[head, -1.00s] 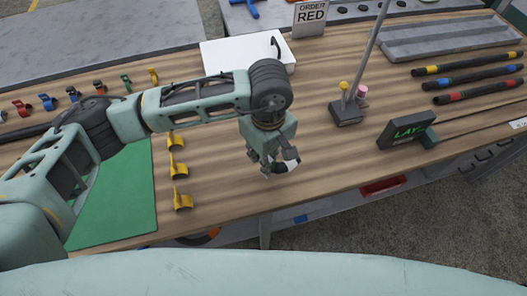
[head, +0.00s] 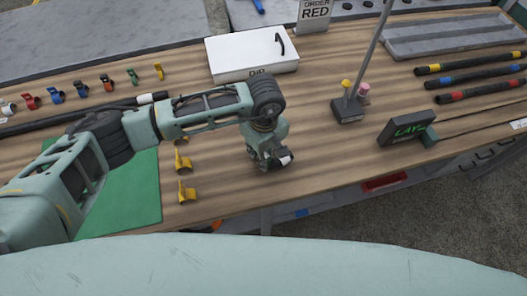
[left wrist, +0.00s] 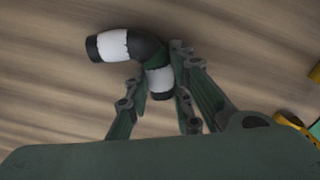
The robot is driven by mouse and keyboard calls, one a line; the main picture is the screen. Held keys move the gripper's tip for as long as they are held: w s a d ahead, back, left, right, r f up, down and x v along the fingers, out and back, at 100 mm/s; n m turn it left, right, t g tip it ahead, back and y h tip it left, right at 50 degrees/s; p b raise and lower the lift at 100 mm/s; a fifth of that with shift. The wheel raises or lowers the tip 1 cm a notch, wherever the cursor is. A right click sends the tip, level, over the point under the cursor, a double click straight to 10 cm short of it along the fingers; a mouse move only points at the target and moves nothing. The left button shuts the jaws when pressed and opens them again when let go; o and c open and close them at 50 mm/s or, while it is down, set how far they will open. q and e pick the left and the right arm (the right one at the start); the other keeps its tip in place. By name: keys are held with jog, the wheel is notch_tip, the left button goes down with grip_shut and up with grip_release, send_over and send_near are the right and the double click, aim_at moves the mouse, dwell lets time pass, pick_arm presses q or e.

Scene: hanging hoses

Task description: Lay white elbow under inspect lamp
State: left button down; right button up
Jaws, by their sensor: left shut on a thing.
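My left gripper (head: 275,162) is shut on a white elbow (head: 286,157) over the wooden table, near its front edge. In the left wrist view the elbow (left wrist: 113,46) shows a dark bend, white bands and dark ends. Its near end sits between the fingers (left wrist: 165,92); its far end sticks out to the upper left. I cannot tell whether the elbow touches the table. A grey pole (head: 371,50) rises from a dark base (head: 347,111) with yellow and pink knobs, to the right of the gripper. Its top is cut off, so I see no lamp head. My right gripper is not in view.
A white box (head: 253,57) stands behind the gripper. Yellow clips (head: 186,191) and a green mat (head: 120,195) lie left. A dark box with a green "LAY" display (head: 408,130) stands right. Banded hoses (head: 470,76) lie far right. Wood between gripper and pole base is clear.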

pick_arm(q)
jog(key=c, duration=1.9)
grip_release()
jog(key=o, duration=0.4)
jog(key=shift+c, duration=0.2)
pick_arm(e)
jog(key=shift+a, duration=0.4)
pick_arm(q)
jog(key=shift+r+p, duration=0.25)
jog(key=shift+p, duration=0.15)
notch_tip(320, 180, up, 12)
jog(key=b, duration=0.2)
jog(key=shift+f+b, duration=0.15)
jog(key=shift+b, duration=0.15)
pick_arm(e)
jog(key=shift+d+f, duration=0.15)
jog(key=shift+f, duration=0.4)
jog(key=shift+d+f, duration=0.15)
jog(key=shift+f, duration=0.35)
pick_arm(q)
jog(key=shift+s, duration=0.1)
